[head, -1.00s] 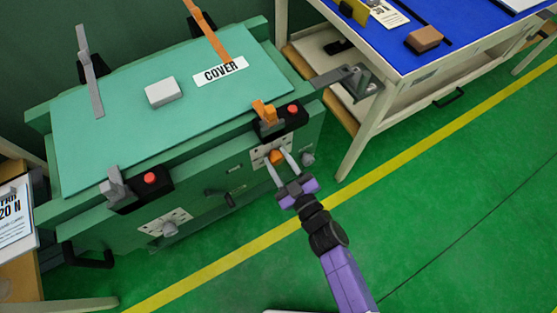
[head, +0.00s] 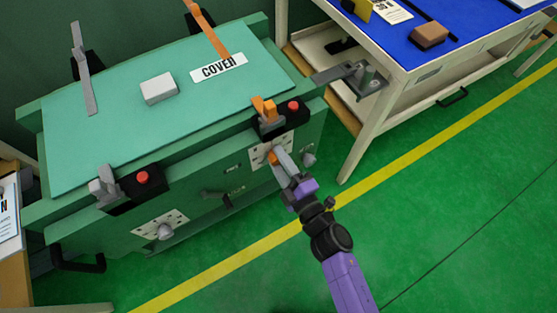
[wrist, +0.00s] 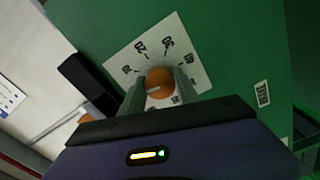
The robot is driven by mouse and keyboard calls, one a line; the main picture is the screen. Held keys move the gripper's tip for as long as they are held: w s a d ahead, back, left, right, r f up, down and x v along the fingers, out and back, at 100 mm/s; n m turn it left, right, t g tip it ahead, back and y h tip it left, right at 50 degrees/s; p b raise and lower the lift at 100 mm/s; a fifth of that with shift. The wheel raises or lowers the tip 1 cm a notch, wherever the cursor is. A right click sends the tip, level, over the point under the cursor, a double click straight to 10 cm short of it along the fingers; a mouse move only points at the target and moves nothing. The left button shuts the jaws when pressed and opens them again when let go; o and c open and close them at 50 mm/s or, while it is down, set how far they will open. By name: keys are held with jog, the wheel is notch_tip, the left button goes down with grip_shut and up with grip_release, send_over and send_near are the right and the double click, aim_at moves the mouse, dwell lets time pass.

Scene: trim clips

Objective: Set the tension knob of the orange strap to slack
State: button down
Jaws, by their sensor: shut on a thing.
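The orange tension knob (head: 272,158) sits on a white dial plate (head: 257,157) on the front of the green case, below the orange clip (head: 264,110). My gripper (head: 278,157) is shut on this knob, one finger on each side. In the wrist view the knob (wrist: 159,78) lies between the fingers, with a pale mark pointing left. The dial plate (wrist: 192,60) shows 20, 30 and 40 around it; its lower part is hidden by my gripper. The orange strap (head: 207,30) runs onto the cover at the back.
A grey knob (head: 165,231) on another dial plate and a grey clip (head: 103,186) are at the left. Red buttons (head: 293,105) sit beside the clips. A grey bracket (head: 357,80) juts out at the right, near the blue-topped table (head: 400,45). The green floor in front is clear.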

jog(key=shift+n, duration=1)
jog(key=shift+b, duration=0.3)
jog(key=c, duration=0.9)
grip_release()
jog(key=v, duration=0.7)
jog(key=shift+s+d+p, duration=0.25)
jog(key=shift+s+p, duration=0.1)
jog(key=shift+p, duration=0.05)
